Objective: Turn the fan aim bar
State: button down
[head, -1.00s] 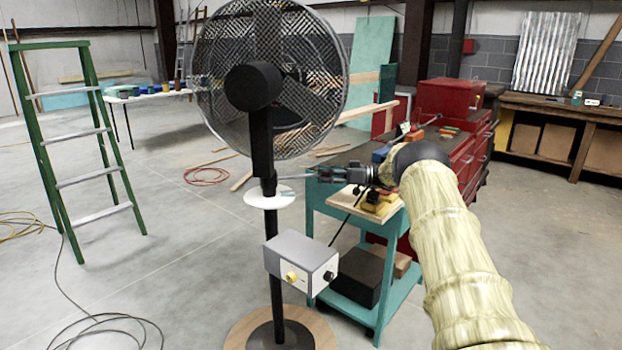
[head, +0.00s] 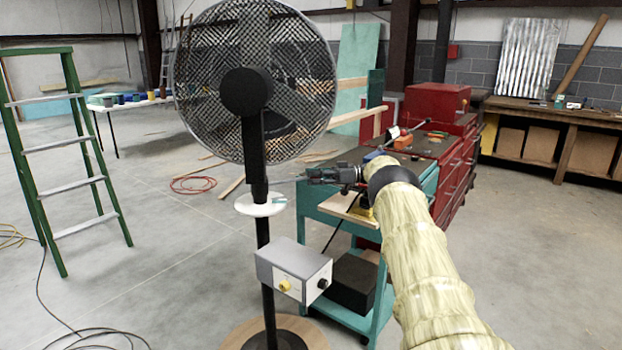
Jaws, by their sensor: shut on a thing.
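The black pedestal fan (head: 246,92) stands at left of centre in the head view, its round mesh cage on a dark pole (head: 257,180). A white disc (head: 250,207) rings the pole below the fan head, with a small teal mark on its right side. My gripper (head: 303,178) is right of the pole, above the disc's right edge, and points left. It is shut on the fan aim bar, which is thin and mostly hidden by the fingers. A grey control box (head: 293,268) with a yellow knob and a black knob hangs on the pole lower down.
A teal cart (head: 385,290) stands close behind my arm, with a wooden board on top and a black box on its shelf. Red tool cabinets (head: 437,104) are behind it. A green ladder (head: 88,170) stands at left. A black cable lies on open floor.

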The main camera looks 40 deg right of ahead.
jog(key=shift+f, duration=0.15)
jog(key=c, duration=0.9)
grip_release()
jog(key=shift+d, duration=0.1)
jog(key=shift+c, duration=0.2)
jog(key=shift+d, duration=0.15)
jog(key=w+v, duration=0.1)
jog(key=v, duration=0.7)
jog(key=shift+d+f, duration=0.2)
jog(key=shift+d, duration=0.3)
jog(key=shift+w+d+r, duration=0.1)
jog(key=shift+w+d, duration=0.1)
jog(key=shift+w, duration=0.1)
